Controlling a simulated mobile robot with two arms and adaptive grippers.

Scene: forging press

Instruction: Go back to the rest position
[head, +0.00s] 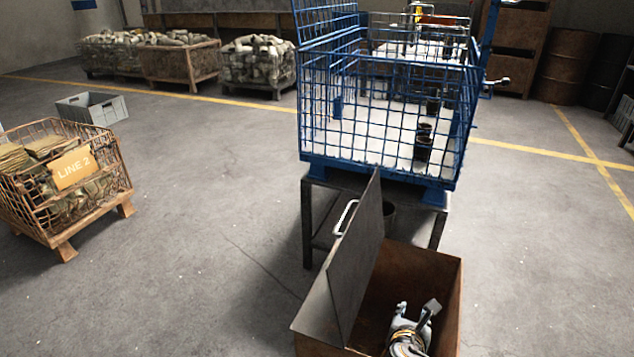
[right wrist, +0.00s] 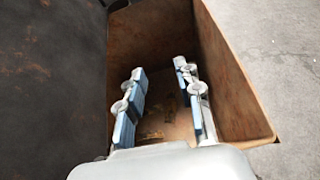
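My right gripper (head: 414,316) is inside an open rusty box (head: 440,265) at the bottom of the head view. In the right wrist view the two blue-padded fingers of the right gripper (right wrist: 161,85) are spread apart, with nothing held between them. The floor of the box (right wrist: 165,132) shows between and below the fingers, with some dark marks on it. The box's dark lid (head: 357,262) stands raised on the left, close beside the gripper; it fills the left of the right wrist view (right wrist: 50,80). My left gripper is not in view.
A blue wire cage (head: 330,165) with dark cups (head: 423,148) stands on a dark stand (head: 308,225) behind the box. The floor between is clear.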

